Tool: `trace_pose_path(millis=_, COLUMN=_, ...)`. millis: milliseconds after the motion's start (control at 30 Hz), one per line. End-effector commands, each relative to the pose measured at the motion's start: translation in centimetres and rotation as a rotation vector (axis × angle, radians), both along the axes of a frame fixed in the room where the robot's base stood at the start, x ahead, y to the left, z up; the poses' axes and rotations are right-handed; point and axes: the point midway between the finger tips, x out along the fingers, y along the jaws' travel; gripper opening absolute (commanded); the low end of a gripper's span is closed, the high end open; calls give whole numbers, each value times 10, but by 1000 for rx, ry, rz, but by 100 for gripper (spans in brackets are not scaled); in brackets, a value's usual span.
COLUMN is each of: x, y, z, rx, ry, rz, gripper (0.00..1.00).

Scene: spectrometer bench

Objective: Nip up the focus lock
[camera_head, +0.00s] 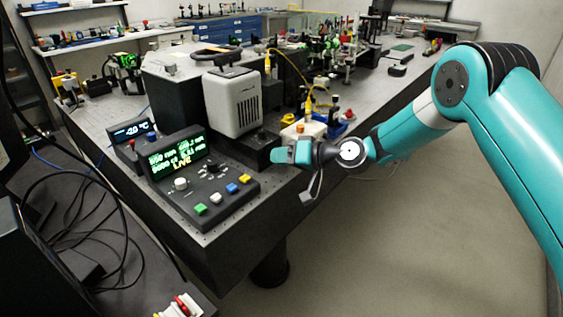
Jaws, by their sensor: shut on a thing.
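My gripper (283,155) reaches in from the right, level with the near right edge of the bench. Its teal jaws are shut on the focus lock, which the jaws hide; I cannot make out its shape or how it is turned. The jaws are at the right side of the black block (256,155) that stands below the grey finned camera housing (235,103). A small dark knob stands on top of that block, left of the jaws.
A control box (200,180) with a green-lit display and coloured buttons stands left of the jaws. A small temperature display (131,130) is beside it. A white block with an orange knob (304,131) is close behind the jaws. The floor at front right is clear.

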Motion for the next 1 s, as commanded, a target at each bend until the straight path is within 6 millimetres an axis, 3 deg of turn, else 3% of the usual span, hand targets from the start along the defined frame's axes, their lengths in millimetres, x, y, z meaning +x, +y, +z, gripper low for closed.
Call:
trace_pose_path(millis=600, x=0, y=0, z=-1, rx=27, ry=38, rz=1, gripper=0)
trace_pose_path(millis=633, x=0, y=0, z=-1, rx=27, ry=38, rz=1, gripper=20)
trace_pose_path(millis=667, x=0, y=0, z=-1, rx=27, ry=38, rz=1, gripper=27)
trace_pose_path(millis=1000, x=-1, y=-3, z=0, rx=27, ry=36, rz=-1, gripper=28)
